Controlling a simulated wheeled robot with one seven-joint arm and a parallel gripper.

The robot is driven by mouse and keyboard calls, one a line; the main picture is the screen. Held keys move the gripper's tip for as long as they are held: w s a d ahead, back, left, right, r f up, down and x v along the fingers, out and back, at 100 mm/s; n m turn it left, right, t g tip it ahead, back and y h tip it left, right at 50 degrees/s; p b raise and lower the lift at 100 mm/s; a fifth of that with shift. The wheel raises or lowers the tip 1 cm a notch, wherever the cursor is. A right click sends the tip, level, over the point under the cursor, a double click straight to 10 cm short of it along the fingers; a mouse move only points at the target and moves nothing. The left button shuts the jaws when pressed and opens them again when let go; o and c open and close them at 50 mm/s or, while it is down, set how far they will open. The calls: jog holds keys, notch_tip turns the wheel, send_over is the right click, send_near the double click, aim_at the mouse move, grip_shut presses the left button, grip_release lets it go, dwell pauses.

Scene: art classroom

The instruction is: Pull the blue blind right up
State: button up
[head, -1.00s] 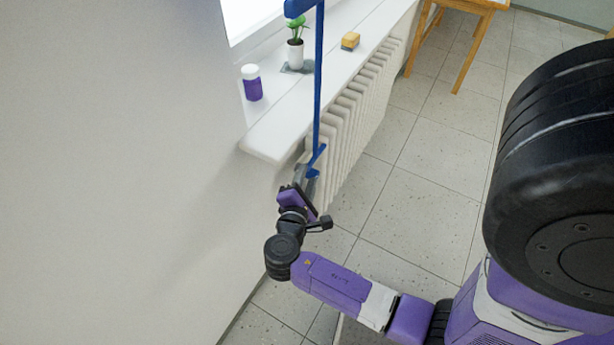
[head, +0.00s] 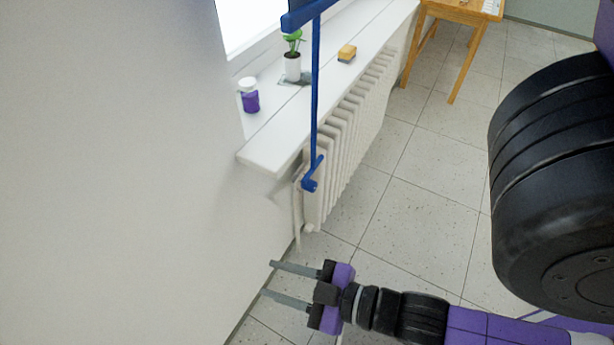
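A strip of the blue blind (head: 306,14) shows at the top of the head view, in front of the window. A blue rod (head: 315,95) hangs from it, past the sill's front edge, and ends in a short blue crossbar handle (head: 312,178) in front of the radiator. My gripper (head: 268,280) is below the handle and a little to its left, near the wall. Its two grey fingers are apart and point left, with nothing between them. The gripper does not touch the handle. The rest of the blind is out of view.
The white sill (head: 275,148) holds a purple jar (head: 249,95), a potted plant (head: 292,62) and a yellow sponge (head: 347,53). A white radiator (head: 345,130) stands below it. A wooden table (head: 458,12) is at the back; the tiled floor (head: 420,170) between is clear.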

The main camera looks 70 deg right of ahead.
jog(key=s+a+r+m+y, duration=0.1)
jog(key=s+r+m, duration=0.1)
jog(key=s+r, duration=0.3)
jog(key=w+d+f+n+h+b, duration=0.15)
jog(key=w+f+b, duration=0.3)
jog(key=f, duration=0.45)
jog(key=w+f+n+b, duration=0.3)
jog(key=w+f, duration=0.3)
jog(key=f, duration=0.2)
jog(key=w+d+f+n+g+h+b, duration=0.45)
jog(key=w+d+f, duration=0.45)
jog(key=d+f, duration=0.3)
jog(key=w+d+f+n+g+h, duration=0.1)
jog(key=d+f+n+g+h, duration=0.15)
jog(key=d+h, duration=0.35)
jog(key=g+h+b, duration=0.3)
jog(key=g+h, duration=0.6)
jog(key=g, duration=0.6)
send_near(307, 175)
jog(key=shift+s+d+r+n, duration=0.1)
jog(key=shift+s+d+n, duration=0.1)
jog(key=shift+d, duration=0.3)
jog(key=shift+s+d+n, duration=0.15)
jog(key=shift+d, duration=0.35)
jog(key=shift+s+d+r+p, duration=0.15)
jog(key=shift+d+p, duration=0.15)
jog(key=p+x, duration=0.1)
jog(key=x, duration=0.6)
